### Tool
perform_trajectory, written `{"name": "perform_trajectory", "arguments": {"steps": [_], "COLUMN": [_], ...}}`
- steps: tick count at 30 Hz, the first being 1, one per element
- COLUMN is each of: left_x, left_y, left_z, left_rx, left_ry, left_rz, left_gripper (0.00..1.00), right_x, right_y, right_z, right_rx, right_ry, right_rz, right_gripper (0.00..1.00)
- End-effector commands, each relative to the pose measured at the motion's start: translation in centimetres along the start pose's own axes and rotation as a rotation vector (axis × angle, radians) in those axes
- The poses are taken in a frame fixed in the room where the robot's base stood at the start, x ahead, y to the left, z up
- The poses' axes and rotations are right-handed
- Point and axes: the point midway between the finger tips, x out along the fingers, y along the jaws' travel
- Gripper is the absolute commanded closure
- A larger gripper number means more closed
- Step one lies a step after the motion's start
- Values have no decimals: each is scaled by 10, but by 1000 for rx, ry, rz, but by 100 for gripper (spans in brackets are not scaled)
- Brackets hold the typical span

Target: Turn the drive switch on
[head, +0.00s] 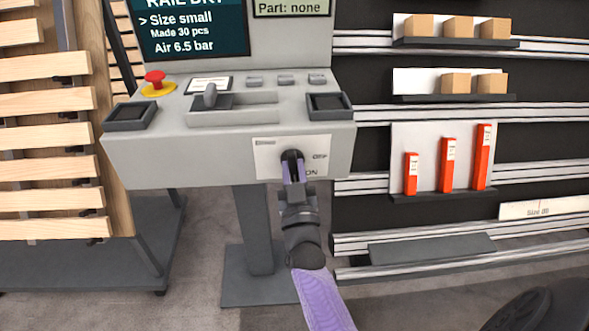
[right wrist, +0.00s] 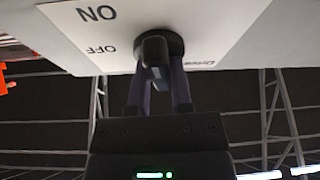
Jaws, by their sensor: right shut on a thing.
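The drive switch is a black rotary knob (head: 291,156) on a white plate (head: 266,160) on the front of the grey console. The plate reads OFF to the right of the knob and ON below right. My right gripper (head: 294,172) reaches up from below and is shut on the knob. In the right wrist view the knob (right wrist: 153,48) sits between the two fingers of the gripper (right wrist: 159,85), and the labels appear upside down. The fingers partly cover the knob, so I cannot tell which label it points at. My left gripper is not in view.
The console top (head: 180,113) carries a red emergency button (head: 154,79), small buttons and a screen (head: 190,30). Slatted wooden pallets (head: 45,103) stand at the left. Shelves with boxes (head: 459,27) and orange blocks (head: 447,165) stand at the right.

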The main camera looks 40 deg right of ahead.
Motion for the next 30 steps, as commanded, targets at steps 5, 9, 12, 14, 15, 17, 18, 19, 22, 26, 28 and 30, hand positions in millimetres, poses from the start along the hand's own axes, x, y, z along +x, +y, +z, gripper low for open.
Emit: {"name": "perform_trajectory", "arguments": {"steps": [5,9,12,14,15,17,18,19,22,26,28,30], "left_x": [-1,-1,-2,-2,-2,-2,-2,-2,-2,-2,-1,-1], "left_y": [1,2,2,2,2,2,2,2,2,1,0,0], "left_z": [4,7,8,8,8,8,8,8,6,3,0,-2], "left_rx": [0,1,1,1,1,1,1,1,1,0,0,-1], "left_ry": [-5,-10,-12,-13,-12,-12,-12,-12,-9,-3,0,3], "left_rz": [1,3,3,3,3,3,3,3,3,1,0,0], "left_gripper": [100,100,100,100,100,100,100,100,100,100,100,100], "right_x": [0,0,0,0,0,0,0,0,0,0,0,0], "right_y": [-1,-1,-1,-1,-1,-1,-1,-1,-1,-1,-1,-1], "right_z": [1,0,0,0,0,0,0,0,0,0,0,0], "right_rx": [68,101,114,118,120,122,123,123,123,123,122,122], "right_ry": [-3,-2,-2,-2,-2,-2,-2,-2,-2,-2,-1,-1], "right_rz": [27,41,47,48,49,50,50,50,50,50,50,50], "right_gripper": [100,100,100,100,100,100,100,100,100,100,59,44]}}
